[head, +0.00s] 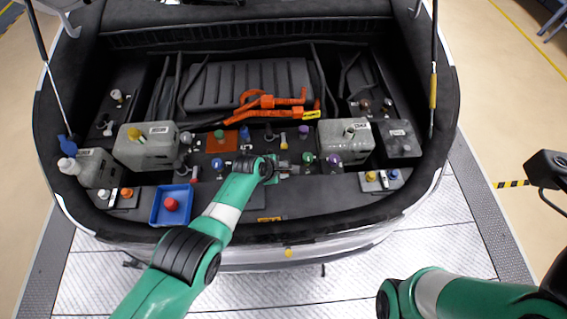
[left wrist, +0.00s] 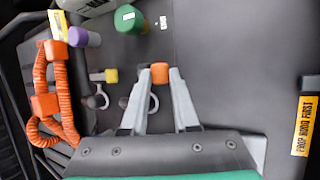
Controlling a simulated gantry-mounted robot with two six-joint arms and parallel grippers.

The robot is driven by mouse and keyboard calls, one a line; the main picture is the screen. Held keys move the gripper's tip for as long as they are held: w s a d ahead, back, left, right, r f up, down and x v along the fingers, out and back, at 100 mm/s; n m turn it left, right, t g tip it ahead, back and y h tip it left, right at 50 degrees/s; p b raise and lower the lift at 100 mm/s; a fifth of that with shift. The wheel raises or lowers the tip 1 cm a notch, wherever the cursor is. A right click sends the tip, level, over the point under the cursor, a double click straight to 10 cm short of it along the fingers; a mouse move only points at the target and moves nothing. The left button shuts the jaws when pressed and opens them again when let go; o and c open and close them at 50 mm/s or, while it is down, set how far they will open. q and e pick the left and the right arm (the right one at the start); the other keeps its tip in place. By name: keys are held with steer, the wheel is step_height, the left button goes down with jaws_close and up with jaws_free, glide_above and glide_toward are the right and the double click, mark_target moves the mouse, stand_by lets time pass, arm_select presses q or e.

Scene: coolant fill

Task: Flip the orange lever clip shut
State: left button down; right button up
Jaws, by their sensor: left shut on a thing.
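The orange lever clip (left wrist: 159,72) shows in the left wrist view between the tips of my left gripper's two pale fingers. My left gripper (left wrist: 160,80) is shut on it. In the head view my left gripper (head: 285,168) reaches into the middle of the engine bay's front panel, and the clip is too small to make out there. The clip's base is not clear. My right arm shows at the bottom right of the head view, but its gripper is not seen.
Orange hoses (head: 270,103) lie behind the gripper. A green cap (left wrist: 130,17), a purple cap (left wrist: 78,36) and a yellow knob (left wrist: 111,75) stand near the fingers. A blue tray (head: 157,210) holds a red cap (head: 171,204). Grey tanks (head: 146,148) (head: 345,143) flank the panel.

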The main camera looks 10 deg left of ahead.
arm_select(q)
steer(key=shift+r, duration=0.2)
steer(key=shift+f, duration=0.15)
arm_select(e)
steer(key=shift+r, duration=0.4)
arm_select(q)
steer(key=c, duration=0.7)
jaws_free()
